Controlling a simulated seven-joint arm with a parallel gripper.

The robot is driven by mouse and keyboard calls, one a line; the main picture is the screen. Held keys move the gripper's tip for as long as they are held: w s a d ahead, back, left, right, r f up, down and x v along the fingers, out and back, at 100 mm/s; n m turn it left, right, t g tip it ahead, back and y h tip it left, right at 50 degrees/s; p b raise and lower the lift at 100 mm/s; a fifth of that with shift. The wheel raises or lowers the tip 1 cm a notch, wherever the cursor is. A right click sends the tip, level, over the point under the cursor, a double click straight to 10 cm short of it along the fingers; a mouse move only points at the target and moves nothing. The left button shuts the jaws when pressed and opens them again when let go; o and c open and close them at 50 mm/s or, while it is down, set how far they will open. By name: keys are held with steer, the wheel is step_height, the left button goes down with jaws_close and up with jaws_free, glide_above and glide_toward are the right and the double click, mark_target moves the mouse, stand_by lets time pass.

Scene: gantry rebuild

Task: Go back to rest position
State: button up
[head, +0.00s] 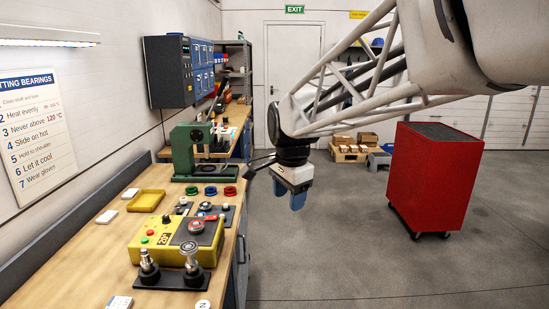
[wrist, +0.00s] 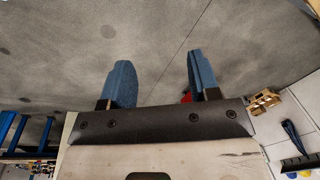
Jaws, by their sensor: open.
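My gripper (head: 298,198) hangs in free air to the right of the workbench, pointing down, with blue fingers. The arm reaches in from the upper right of the head view.
The wooden workbench (head: 75,262) on the left carries a yellow device (head: 152,238), a yellow tray (head: 146,200) and a green press (head: 184,155). A red cabinet (head: 430,180) on castors stands at right. Boxes on a pallet (head: 350,152) lie behind. The floor (head: 330,250) below is clear.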

steer(key=s+d+f+n, duration=0.3)
steer(key=s+d, duration=0.2)
steer(key=s, duration=0.4)
steer(key=s+d+f+n, duration=0.2)
steer(key=s+d+n, duration=0.2)
steer(key=s, duration=0.5)
steer(key=s+d+f+n+t, duration=0.1)
steer(key=s+d+f+n, duration=0.2)
steer(key=s+d, duration=0.3)
steer(key=s, duration=0.4)
steer(key=shift+f+n+h, duration=0.3)
steer(key=shift+f+n, duration=0.05)
steer(key=shift+n, duration=0.05)
